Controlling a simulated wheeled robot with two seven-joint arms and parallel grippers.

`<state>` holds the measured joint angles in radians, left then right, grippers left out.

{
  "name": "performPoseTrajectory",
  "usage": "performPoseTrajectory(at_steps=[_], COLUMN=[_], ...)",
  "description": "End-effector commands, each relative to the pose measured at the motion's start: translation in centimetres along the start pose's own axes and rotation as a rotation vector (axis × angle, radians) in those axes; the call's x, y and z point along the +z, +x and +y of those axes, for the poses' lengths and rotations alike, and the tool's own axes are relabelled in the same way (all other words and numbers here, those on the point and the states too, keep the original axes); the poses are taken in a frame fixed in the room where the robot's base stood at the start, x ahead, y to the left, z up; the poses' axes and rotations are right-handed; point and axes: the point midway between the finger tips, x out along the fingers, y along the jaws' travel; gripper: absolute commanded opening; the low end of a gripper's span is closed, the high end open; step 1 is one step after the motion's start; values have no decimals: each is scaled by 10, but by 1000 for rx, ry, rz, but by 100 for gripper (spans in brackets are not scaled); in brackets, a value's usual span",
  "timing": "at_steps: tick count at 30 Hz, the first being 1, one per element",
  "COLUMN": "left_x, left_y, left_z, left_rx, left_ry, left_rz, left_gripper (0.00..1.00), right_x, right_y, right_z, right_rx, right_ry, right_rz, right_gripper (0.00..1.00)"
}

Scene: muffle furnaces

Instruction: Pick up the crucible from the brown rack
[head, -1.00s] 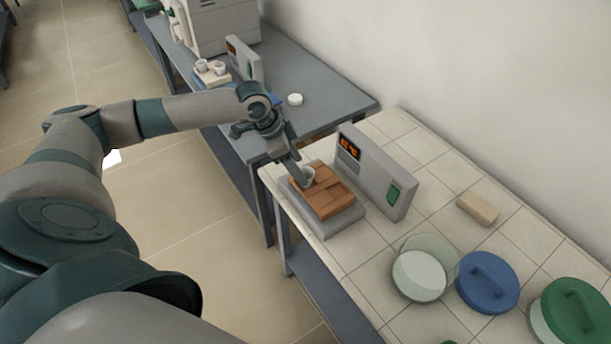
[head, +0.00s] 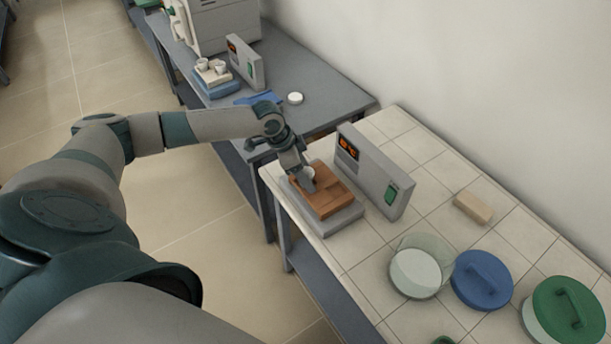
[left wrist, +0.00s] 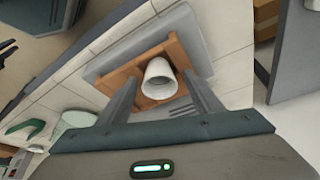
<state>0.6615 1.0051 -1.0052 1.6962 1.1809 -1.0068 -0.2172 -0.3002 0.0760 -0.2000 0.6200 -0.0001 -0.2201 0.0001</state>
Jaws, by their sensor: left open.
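A white crucible (head: 307,173) sits on the brown rack (head: 333,199), at the rack's far left corner. The rack lies on a grey plate in front of a grey unit with an orange display. My left gripper (head: 304,183) is right at the crucible in the head view, partly covering it. In the left wrist view the crucible (left wrist: 159,78) stands on the brown rack (left wrist: 176,52) just beyond and between the two open fingers (left wrist: 160,100). I cannot tell whether a finger touches it. My right gripper is out of view.
The grey display unit (head: 374,172) stands close behind the rack. A glass dish (head: 415,272), a blue lid (head: 482,280), a green-lidded dish (head: 563,310) and a beige block (head: 473,208) are on the tiled table. A grey table (head: 310,75) with more crucibles adjoins at the back.

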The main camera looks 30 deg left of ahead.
Motion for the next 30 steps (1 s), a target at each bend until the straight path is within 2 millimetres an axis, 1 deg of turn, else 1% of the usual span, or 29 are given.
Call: performPoseTrajectory(at_steps=[12,13,14,15,18,30], left_x=[0,0,0,0,0,-1], left_y=[0,0,0,0,0,-2], left_z=[0,0,0,0,0,0], left_rx=[0,0,0,0,0,-1], left_ry=[0,0,0,0,0,0], left_rz=[0,0,0,0,0,1], left_gripper=[59,55,48,38,15,15], right_x=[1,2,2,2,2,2], right_y=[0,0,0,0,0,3], right_z=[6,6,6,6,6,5], right_rx=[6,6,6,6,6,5], right_ry=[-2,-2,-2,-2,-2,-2], right_rz=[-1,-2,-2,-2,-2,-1], right_gripper=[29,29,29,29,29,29])
